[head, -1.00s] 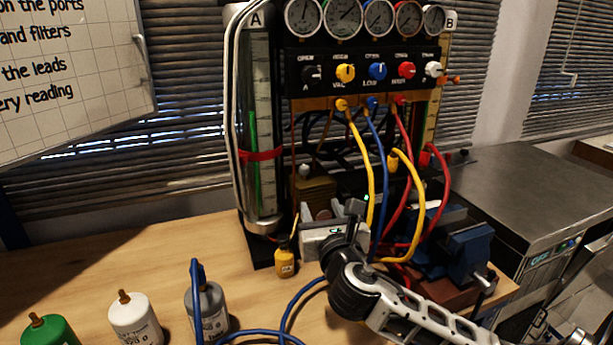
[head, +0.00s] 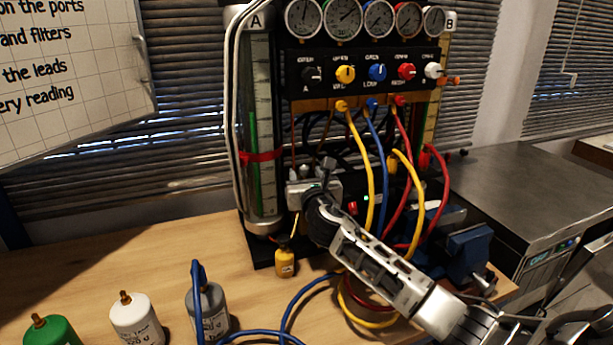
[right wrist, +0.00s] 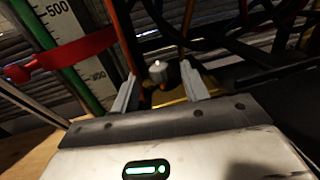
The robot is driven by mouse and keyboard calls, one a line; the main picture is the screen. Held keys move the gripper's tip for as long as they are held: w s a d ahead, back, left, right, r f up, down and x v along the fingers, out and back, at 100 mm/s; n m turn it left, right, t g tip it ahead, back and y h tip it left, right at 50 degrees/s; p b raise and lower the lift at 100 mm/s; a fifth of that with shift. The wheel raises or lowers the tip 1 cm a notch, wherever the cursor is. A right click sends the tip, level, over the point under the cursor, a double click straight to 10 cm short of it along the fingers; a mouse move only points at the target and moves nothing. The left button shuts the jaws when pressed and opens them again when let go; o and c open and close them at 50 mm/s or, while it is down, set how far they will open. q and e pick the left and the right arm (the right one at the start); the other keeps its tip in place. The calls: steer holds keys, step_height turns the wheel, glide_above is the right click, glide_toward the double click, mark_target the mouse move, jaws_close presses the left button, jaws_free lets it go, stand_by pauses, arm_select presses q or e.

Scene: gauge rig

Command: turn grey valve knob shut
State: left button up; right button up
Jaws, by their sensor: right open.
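The small grey knob (right wrist: 160,71) shows in the right wrist view, low on the rig beside the glass column. It lies beyond and between the two fingers of my right gripper (right wrist: 160,86), which are apart with nothing held. In the head view my right gripper (head: 305,173) is at the rig's lower left, and its body and fingers largely hide the knob. I cannot tell whether the fingertips reach around the knob. My left gripper is not in view.
The glass column (head: 262,190) with a red band stands just left of the gripper. Yellow, blue and red hoses (head: 382,150) hang to its right. A small yellow bottle (head: 285,262) stands below. A blue vise (head: 468,252) is at right. Bottles (head: 135,320) stand front left.

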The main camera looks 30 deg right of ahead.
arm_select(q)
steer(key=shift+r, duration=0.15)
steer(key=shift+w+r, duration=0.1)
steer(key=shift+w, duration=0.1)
arm_select(e)
jaws_close()
